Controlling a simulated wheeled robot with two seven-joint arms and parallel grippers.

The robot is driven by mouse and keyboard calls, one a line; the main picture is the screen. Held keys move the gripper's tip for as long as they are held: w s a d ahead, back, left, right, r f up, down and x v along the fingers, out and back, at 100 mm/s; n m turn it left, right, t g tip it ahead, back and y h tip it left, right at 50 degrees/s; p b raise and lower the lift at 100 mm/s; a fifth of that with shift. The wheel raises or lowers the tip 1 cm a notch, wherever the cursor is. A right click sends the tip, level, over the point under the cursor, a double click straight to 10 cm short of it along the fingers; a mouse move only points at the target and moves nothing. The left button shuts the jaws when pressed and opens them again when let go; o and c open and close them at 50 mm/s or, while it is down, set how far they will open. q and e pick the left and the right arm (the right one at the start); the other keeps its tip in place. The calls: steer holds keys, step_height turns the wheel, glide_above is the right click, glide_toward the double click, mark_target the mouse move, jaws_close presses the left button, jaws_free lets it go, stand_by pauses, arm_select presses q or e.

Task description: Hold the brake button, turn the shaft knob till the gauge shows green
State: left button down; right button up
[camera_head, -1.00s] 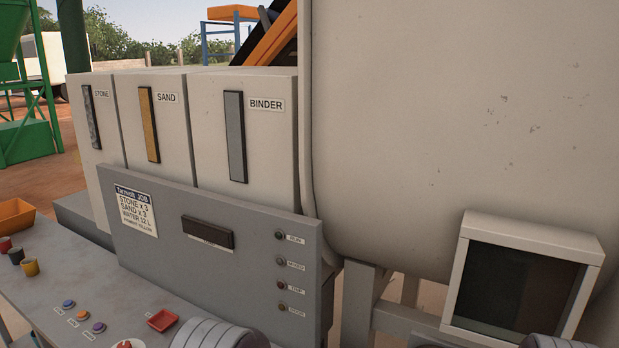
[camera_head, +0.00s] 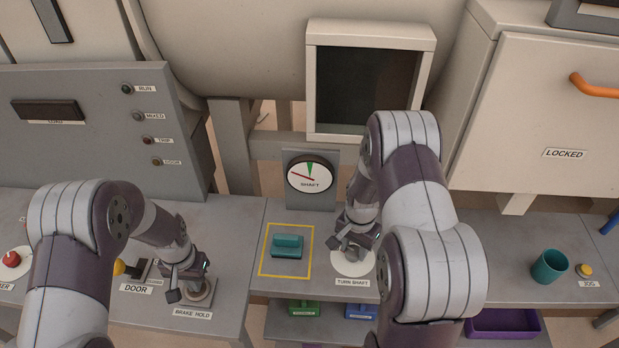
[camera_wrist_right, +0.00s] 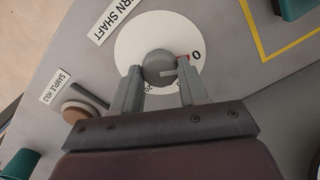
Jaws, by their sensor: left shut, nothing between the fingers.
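The brake button (camera_head: 198,293), labelled BRAKE HOLD, sits on the bench; its top is partly covered by my left gripper (camera_head: 186,288). That gripper is shut and empty with its tips at the button; I cannot tell whether it is pressed. The grey shaft knob (camera_wrist_right: 158,68) stands on a white dial (camera_wrist_right: 125,48), its pale mark toward the 0. My right gripper (camera_wrist_right: 160,68) has a finger on either side of the knob; whether they grip it is unclear. The gauge (camera_head: 310,174), labelled SHAFT, has its red needle to the left, outside the green wedge at the top.
A teal block (camera_head: 287,246) lies inside a yellow outline left of the dial. A red button (camera_head: 12,259) is at far left. A teal cup (camera_head: 550,266) and yellow JOG button (camera_head: 585,270) stand at right. Another brown button (camera_wrist_right: 86,108) is near the knob.

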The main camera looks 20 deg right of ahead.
steer(key=m, duration=0.7)
steer(key=o, duration=1)
steer(key=n, duration=0.7)
